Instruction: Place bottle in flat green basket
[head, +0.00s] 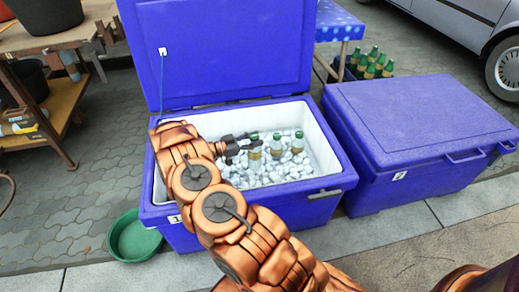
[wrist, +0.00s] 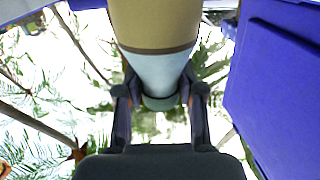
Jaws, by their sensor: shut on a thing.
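My gripper (head: 235,148) reaches into the open blue cooler (head: 333,165) from the left. It is shut on a bottle (head: 254,152) with a green cap and pale label. In the wrist view the fingers (wrist: 160,105) close around this bottle (wrist: 157,70), which shows a tan band and a pale blue part. Two more green-capped bottles stand in the ice, one (head: 276,145) just right of the held one and one (head: 298,142) farther right. The flat green basket (head: 135,240) sits on the ground left of the cooler and looks empty.
The cooler's raised lid (head: 225,50) stands behind it. A closed blue cooler (head: 420,130) is at the right. A crate of green bottles (head: 370,66) stands behind, near a blue table (head: 340,22). A wooden shelf (head: 45,90) is at the left.

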